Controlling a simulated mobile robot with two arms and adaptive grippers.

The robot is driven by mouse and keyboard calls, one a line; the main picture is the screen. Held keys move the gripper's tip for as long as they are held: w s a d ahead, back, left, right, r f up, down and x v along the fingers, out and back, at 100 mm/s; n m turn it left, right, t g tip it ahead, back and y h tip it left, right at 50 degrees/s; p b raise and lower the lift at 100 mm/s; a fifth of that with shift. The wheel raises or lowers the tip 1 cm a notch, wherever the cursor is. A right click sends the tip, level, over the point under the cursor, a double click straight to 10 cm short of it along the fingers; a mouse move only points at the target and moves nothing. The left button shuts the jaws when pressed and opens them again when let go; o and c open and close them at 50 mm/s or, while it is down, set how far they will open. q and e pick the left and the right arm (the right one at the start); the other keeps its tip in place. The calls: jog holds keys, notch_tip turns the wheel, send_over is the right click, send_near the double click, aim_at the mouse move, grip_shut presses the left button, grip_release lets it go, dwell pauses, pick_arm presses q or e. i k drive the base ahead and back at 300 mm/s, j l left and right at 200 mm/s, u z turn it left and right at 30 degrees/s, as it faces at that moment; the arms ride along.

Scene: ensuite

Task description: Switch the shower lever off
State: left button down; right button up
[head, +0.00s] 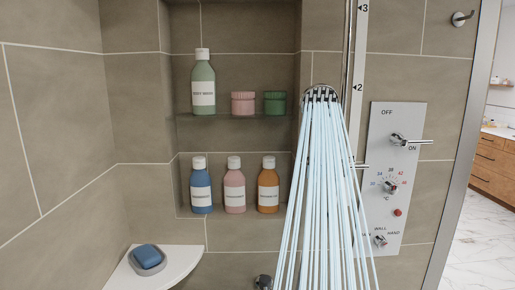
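The shower lever (410,141) sits on the upper part of a silver control panel (388,240) on the tiled wall at right. Its handle points right and lies about level, close to the ON mark; the OFF mark is above it to the left. Below the lever are a temperature dial (389,186), a red button (397,212) and a WALL/HAND selector (380,240). Water (325,190) streams from the shower head (320,93) left of the panel. Neither of my grippers shows in the head view.
A wall niche holds several bottles and two jars, including a green body wash bottle (203,85). A corner shelf (188,258) carries a blue soap (146,254) in a dish. A frame edge (463,150) stands right of the panel, with a hook (462,18) above.

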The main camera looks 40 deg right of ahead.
aim_at(397, 139)
jog(key=z, duration=2.1)
